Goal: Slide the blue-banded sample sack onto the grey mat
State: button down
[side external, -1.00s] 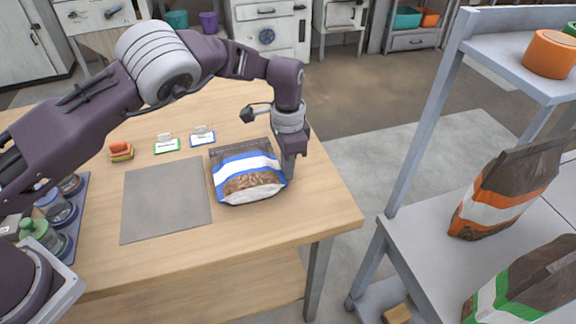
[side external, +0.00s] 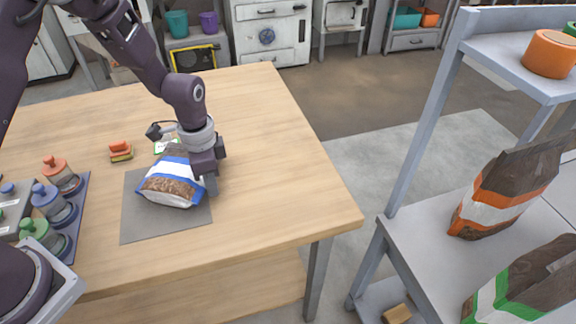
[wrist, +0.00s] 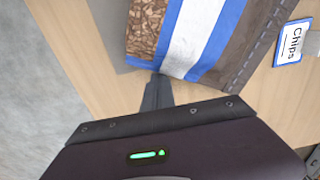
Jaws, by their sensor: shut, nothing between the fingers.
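The blue-banded sample sack (side external: 172,184) is brown with a white and blue band and a clear window showing brown pieces. It lies flat, mostly over the grey mat (side external: 140,222), with its dark top end reaching past the mat's far edge. My gripper (side external: 211,186) is shut and empty, low at the sack's right side. In the wrist view the shut fingertips (wrist: 157,84) are at the edge of the sack (wrist: 195,35), seemingly touching it. A strip of the mat (wrist: 105,25) shows beside the sack there.
A green-edged card (side external: 163,146) is partly hidden behind the sack. Small stacked blocks (side external: 120,152) and a tray of knobbed pieces (side external: 75,215) are left. The table's right side is clear.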

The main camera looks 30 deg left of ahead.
jog(key=shift+s+a, duration=0.25)
jog(key=shift+s, duration=0.05)
